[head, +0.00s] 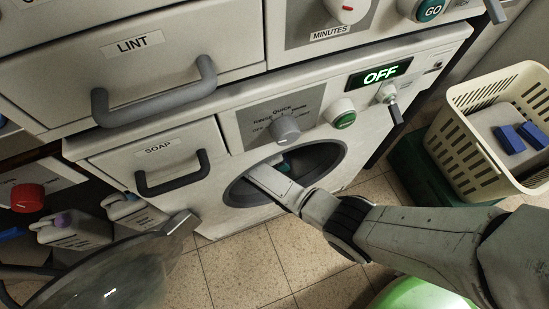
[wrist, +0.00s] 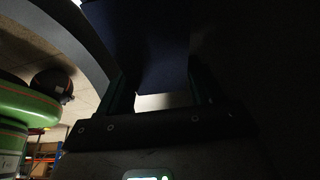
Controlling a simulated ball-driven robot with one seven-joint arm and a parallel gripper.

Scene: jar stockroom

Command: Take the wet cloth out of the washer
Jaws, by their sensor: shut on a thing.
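The washer (head: 215,222) is white with its round glass door (head: 110,275) swung open to the lower left. Its display reads OFF. My arm reaches into the round drum opening (head: 238,192), and my gripper (head: 286,168) is inside, mostly hidden by the arm and the rim. In the dark wrist view, a dark blue cloth (wrist: 160,45) lies between the two fingers of my gripper (wrist: 160,80), which are shut on it. The cloth's far extent is lost in shadow, and I cannot tell whether it touches the drum.
A cream basket (head: 463,150) with blue pieces (head: 510,138) in it stands at the right, above a dark green box (head: 408,168). A soap drawer (head: 160,163) and a lint drawer (head: 135,60) with protruding handles are at the left.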

